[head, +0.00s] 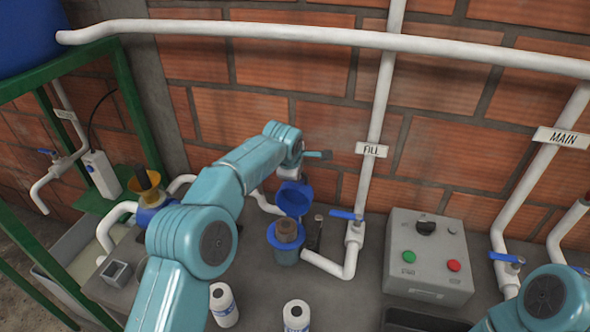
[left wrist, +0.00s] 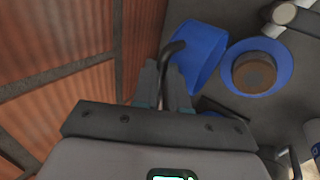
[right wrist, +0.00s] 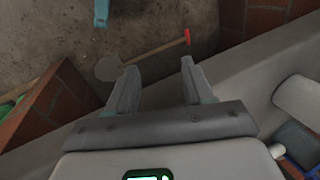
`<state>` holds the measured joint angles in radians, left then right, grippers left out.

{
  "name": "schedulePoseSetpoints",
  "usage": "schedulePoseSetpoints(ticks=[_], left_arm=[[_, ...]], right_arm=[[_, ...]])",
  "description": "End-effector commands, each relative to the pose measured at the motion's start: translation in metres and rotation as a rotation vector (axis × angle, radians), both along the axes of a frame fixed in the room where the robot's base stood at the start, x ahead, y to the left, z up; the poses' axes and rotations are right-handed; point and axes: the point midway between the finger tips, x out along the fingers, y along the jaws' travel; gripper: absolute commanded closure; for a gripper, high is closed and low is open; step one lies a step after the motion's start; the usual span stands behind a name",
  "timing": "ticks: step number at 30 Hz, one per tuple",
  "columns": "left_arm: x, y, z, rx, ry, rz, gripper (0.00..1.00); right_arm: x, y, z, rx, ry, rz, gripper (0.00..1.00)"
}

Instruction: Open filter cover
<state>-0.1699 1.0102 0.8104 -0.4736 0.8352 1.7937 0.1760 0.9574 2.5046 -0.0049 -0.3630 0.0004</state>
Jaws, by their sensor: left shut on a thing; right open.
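The blue filter housing (head: 286,254) stands on the grey counter with its top open and a brown filter (head: 286,231) showing inside. In the left wrist view the brown filter (left wrist: 254,73) sits within the blue rim. The blue filter cover (head: 294,200) is tilted up behind the housing, clear of the opening; it also shows in the left wrist view (left wrist: 201,50). My left gripper (left wrist: 163,82) is shut on the cover's dark curved handle (left wrist: 171,53). My right gripper (right wrist: 158,78) is open and empty, over the floor beside a light ledge.
A white pipe with a blue-handled valve (head: 346,215) rises right of the filter. A grey control box (head: 428,255) stands farther right. White bottles (head: 223,304) (head: 296,316) stand in front. A brick wall is close behind. A red-handled shovel (right wrist: 150,54) lies on the floor.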

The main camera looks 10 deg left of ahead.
Motion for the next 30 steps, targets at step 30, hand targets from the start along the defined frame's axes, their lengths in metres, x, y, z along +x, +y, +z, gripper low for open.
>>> schedulePoseSetpoints(ticks=[30], left_arm=[[-0.0009,0.0012,0.0088,-0.003,-0.012,0.0,0.64]], right_arm=[[-0.0001,0.0001,-0.0043,0.0,0.0,0.0,0.48]])
